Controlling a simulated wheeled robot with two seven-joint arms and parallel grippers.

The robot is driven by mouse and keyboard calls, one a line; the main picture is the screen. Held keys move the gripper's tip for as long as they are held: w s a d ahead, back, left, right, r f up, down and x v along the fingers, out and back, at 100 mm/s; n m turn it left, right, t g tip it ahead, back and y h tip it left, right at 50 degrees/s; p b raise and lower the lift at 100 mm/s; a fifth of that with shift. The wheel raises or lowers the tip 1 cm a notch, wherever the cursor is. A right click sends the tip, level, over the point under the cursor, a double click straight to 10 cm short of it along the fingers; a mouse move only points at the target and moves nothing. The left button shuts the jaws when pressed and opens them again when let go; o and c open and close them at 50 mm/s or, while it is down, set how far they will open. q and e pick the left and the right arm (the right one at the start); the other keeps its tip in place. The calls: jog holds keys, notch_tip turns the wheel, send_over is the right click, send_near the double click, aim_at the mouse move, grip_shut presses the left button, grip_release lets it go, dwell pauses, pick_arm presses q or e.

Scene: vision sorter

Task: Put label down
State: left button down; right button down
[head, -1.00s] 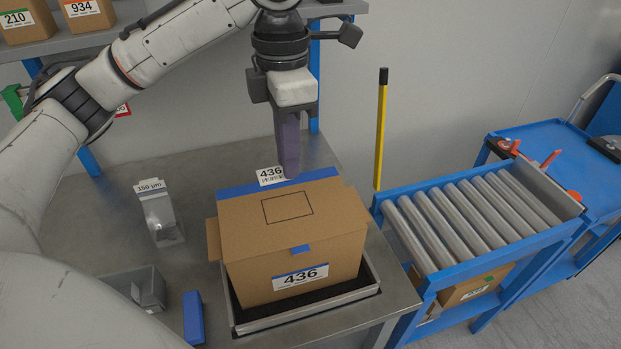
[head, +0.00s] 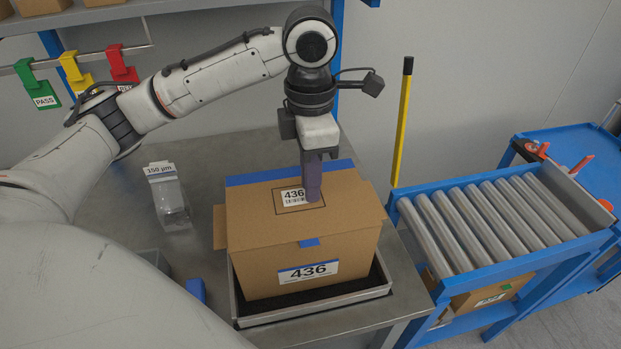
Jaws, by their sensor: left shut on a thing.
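The label (head: 294,196), white with the number 436 and a barcode, is inside the black outlined rectangle on top of the cardboard box (head: 255,222). My left gripper (head: 313,200) points down over the box top and is shut on the label's right edge. The fingers hide part of the label and the right side of the outline. I cannot tell whether the label touches the cardboard. The box is closed with blue tape and has another 436 label on its front. My right gripper is not in view.
The box sits in a metal tray (head: 317,309) on the steel table (head: 210,170). A clear 150 µm holder (head: 168,197) stands at its left. A roller conveyor (head: 490,222) is at the right, beside a yellow post (head: 402,125). Coloured tags hang from a rail at upper left.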

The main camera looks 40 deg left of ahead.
pick_arm(q)
jog(key=shift+f, duration=0.1)
jog(key=c, duration=1.7)
grip_release()
jog(key=shift+r, duration=0.25)
notch_tip(320, 180, up, 12)
jog(key=p, duration=0.3)
jog(key=shift+f, duration=0.1)
